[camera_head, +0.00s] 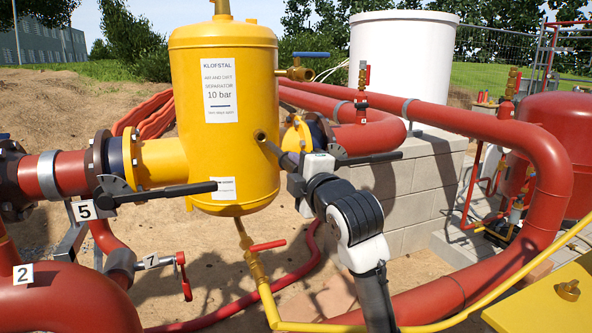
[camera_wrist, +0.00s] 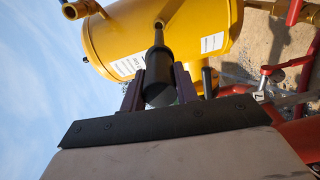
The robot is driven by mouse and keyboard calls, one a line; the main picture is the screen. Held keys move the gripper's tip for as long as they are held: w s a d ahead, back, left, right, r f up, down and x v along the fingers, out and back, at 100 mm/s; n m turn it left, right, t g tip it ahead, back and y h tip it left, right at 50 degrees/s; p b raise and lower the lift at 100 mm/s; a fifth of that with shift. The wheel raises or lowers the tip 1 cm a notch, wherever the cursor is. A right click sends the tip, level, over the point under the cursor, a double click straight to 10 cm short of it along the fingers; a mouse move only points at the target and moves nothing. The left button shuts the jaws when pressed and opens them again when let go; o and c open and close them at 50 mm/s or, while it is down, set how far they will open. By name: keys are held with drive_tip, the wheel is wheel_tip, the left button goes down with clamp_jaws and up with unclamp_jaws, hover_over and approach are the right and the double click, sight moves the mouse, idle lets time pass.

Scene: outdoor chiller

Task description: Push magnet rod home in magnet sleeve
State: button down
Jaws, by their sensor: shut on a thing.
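The magnet rod (camera_wrist: 159,45) has a thick black grip and a thinner dark shaft. My gripper (camera_wrist: 159,88) is shut on the grip, one finger on each side. The magnet sleeve (camera_head: 260,136) is a short round stub on the side of the yellow separator; its mouth also shows in the wrist view (camera_wrist: 159,22). The rod's far end meets the sleeve mouth and looks in line with it; how deep it sits is hidden. A length of shaft and the grip stay outside. In the head view my gripper (camera_head: 292,165) is right of the yellow separator (camera_head: 222,100), and partly hides the rod.
A black valve lever (camera_head: 368,158) sticks out just behind my gripper. Another black lever (camera_head: 170,192) crosses low in front of the separator. A drain valve with a red handle (camera_head: 268,245) hangs below. Red pipes (camera_head: 470,120) and a block wall (camera_head: 425,190) stand to the right.

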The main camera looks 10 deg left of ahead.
approach(275, 147)
drive_tip(key=shift+w+a+f+p, duration=0.4)
drive_tip(key=shift+w+a, duration=0.3)
drive_tip(key=shift+w, duration=0.1)
drive_tip(key=shift+p+x, duration=1)
drive_tip(key=shift+x, duration=2.65)
drive_tip(key=shift+w+d, duration=0.1)
drive_tip(key=shift+w, duration=0.2)
drive_tip(key=shift+p+x, duration=1.4)
drive_tip(key=shift+x, duration=2.3)
drive_tip(key=c, duration=0.5)
unclamp_jaws()
drive_tip(key=shift+d, duration=0.1)
